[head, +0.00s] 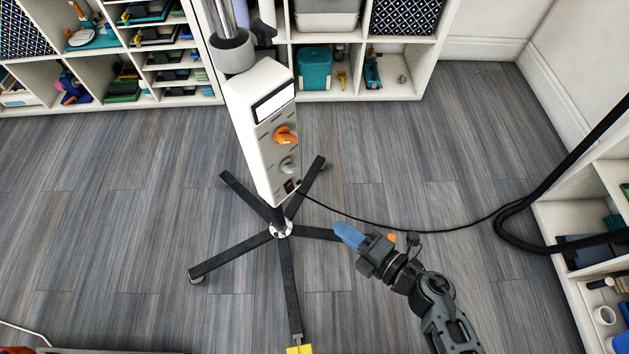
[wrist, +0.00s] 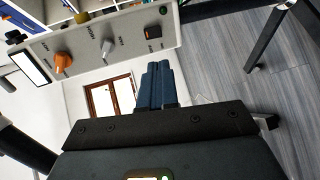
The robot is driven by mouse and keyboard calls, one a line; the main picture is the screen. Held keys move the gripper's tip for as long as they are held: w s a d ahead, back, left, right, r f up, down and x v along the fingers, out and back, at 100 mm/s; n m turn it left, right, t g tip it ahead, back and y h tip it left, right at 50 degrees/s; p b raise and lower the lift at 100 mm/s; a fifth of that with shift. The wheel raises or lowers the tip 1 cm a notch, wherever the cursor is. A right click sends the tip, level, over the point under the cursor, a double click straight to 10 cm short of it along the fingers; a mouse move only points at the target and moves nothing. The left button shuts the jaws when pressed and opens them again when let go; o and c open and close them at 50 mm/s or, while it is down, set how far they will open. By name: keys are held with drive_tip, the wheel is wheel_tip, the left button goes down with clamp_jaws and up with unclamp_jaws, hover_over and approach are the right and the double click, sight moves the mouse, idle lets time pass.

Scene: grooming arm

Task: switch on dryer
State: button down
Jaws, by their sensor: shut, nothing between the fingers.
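The dryer's white control box (head: 262,128) hangs on a stand with several dark legs. Its face has a display, an orange knob (head: 285,135), a grey knob (head: 288,165) and a small black switch (head: 290,186) at the bottom. In the wrist view the orange knob (wrist: 64,62), the grey knob (wrist: 107,48) and the black switch (wrist: 153,32) line the panel. My gripper (head: 347,234) has blue fingers, shut and empty. It is to the lower right of the box in the head view, apart from it. In the wrist view the fingertips (wrist: 158,68) point toward the switch end of the panel.
A black cable (head: 400,226) runs from the box to the right. Shelves (head: 350,80) with several bins and tools stand at the back, and another shelf (head: 575,225) stands at the right. The wooden floor (head: 130,190) around the stand is mostly clear.

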sight(289, 187)
drive_tip(key=shift+w+f, duration=0.15)
drive_tip(key=shift+w, duration=0.2)
drive_tip(key=b+x, duration=0.3)
drive_tip(key=x, duration=1.1)
